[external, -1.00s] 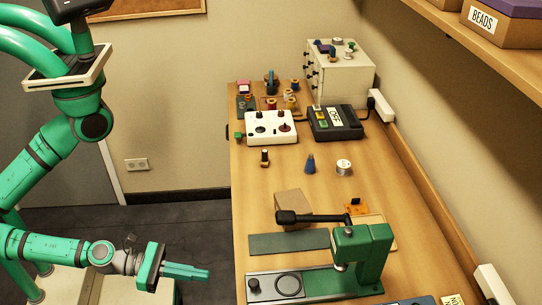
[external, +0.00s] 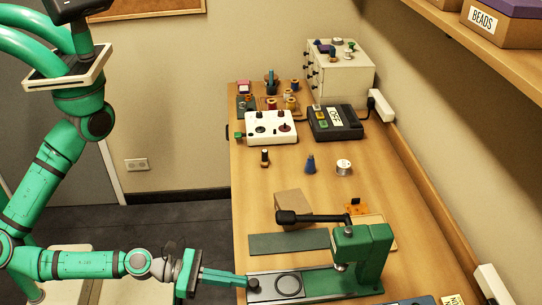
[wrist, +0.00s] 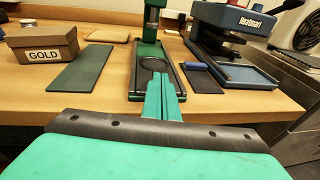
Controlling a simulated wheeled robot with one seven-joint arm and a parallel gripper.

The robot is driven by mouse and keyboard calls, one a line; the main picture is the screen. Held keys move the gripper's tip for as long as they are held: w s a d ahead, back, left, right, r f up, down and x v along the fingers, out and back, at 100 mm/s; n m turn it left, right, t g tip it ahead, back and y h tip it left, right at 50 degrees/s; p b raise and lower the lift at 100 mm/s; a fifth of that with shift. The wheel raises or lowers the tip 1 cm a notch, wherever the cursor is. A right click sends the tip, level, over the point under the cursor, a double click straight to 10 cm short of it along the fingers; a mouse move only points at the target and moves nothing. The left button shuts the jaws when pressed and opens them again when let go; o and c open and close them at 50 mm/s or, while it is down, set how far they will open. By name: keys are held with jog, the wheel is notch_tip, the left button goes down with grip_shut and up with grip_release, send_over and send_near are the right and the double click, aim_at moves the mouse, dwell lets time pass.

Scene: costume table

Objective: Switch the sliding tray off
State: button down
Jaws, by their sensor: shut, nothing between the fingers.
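A green press (external: 362,255) stands at the front of the table. Its long dark sliding tray (external: 318,283) has a ring on it and a black knob (external: 254,284) at the left end. In the wrist view the tray (wrist: 136,82) with its ring lies straight ahead, leading to the green press column (wrist: 154,18). My gripper (external: 246,282) is shut and empty, its green fingertips at the knob end of the tray. I cannot tell whether they touch the knob. In the wrist view my gripper (wrist: 160,90) covers the near end of the tray and hides the knob.
A flat green mat (external: 288,243) lies behind the tray, with a brown box (external: 294,203) beyond. In the wrist view a blue heat press (wrist: 238,20) stands to the right and a GOLD box (wrist: 42,46) to the left. The table's middle is mostly clear.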

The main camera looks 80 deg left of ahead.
aim_at(287, 282)
jog(key=x, duration=0.4)
jog(key=a+r+x, duration=0.1)
jog(key=x, duration=0.3)
jog(key=a+r+x, duration=0.1)
jog(key=x, duration=0.3)
jog(key=shift+w, duration=0.55)
jog(key=shift+w+r, duration=0.15)
jog(key=shift+w, duration=0.45)
jog(key=shift+r, duration=0.1)
jog(key=v, duration=1.4)
jog(key=shift+s+d+f, duration=0.1)
jog(key=shift+s+f, duration=0.05)
jog(key=shift+f, duration=0.05)
